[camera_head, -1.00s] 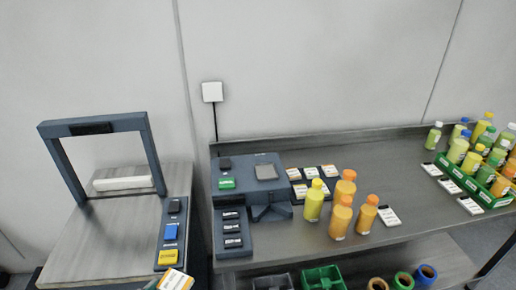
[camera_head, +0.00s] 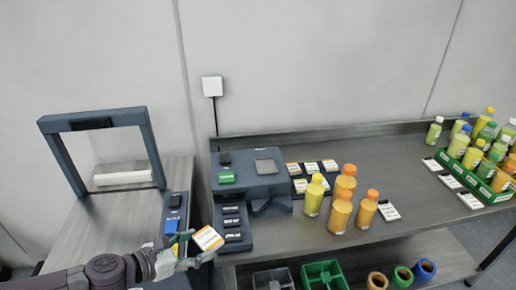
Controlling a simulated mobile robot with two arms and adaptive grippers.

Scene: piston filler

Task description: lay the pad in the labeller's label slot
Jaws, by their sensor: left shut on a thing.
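My left gripper (camera_head: 182,250) comes in from the lower left and is shut on a white pad with an orange edge (camera_head: 208,238). The pad is tilted, held in front of the labeller's near left corner. The labeller (camera_head: 240,172) is a dark blue machine on the bench with a green button (camera_head: 227,178) and a grey square plate (camera_head: 266,167) on top. I cannot tell which part is the label slot. My right gripper is not in view.
Yellow and orange bottles (camera_head: 341,213) stand right of the labeller, near several label pads (camera_head: 312,168). A green crate (camera_head: 485,190) of bottles is at the far right. A dark frame (camera_head: 153,150) stands on the left table beside a button panel.

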